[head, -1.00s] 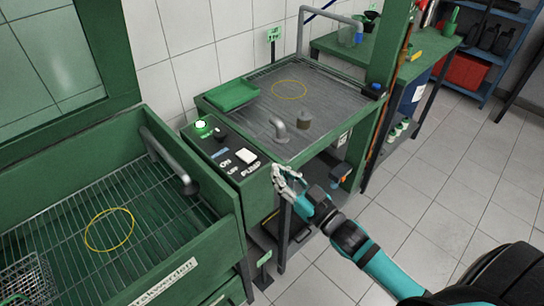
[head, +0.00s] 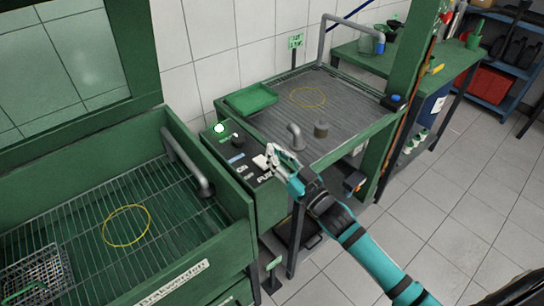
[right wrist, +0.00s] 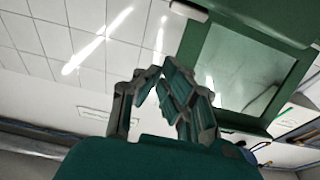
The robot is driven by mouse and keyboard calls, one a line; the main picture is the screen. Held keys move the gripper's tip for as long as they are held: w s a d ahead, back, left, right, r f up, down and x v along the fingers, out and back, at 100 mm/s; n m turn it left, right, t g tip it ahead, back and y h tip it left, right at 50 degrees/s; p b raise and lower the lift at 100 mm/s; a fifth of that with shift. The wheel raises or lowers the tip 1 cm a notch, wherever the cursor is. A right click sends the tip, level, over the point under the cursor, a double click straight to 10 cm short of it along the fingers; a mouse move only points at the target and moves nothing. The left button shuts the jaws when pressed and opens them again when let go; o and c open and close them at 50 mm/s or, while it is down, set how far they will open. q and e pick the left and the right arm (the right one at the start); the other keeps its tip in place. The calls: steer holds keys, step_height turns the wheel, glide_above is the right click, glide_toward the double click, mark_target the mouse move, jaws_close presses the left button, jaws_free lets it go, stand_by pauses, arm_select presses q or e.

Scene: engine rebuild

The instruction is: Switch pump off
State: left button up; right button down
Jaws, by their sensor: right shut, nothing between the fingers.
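The pump control box (head: 225,155) is a dark-topped green box between the wash basin and the metal work tray. It carries a lit green lamp (head: 219,128), a black knob (head: 237,140), and a white pump switch (head: 261,161) beside ON, OFF and PUMP lettering, which is partly hidden now. My right gripper (head: 272,154) is shut and empty, with its fingertips at or just above the white switch; I cannot tell if they touch. In the right wrist view its fingers (right wrist: 160,75) are closed together against the ceiling and a green frame. My left gripper is not in view.
The green wash basin (head: 190,265) with a wire grid stands at left. A green post (head: 405,90) stands at right. The tiled floor at right is open.

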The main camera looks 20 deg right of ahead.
mark_target(263, 162)
steer(key=shift+x, duration=1.1)
step_height(263, 162, down, 3)
steer(key=shift+s+r, duration=0.15)
steer(key=shift+r, duration=0.05)
steer(key=shift+s+d+f, duration=0.1)
steer(key=shift+s+f, duration=0.05)
steer(key=shift+f, duration=0.55)
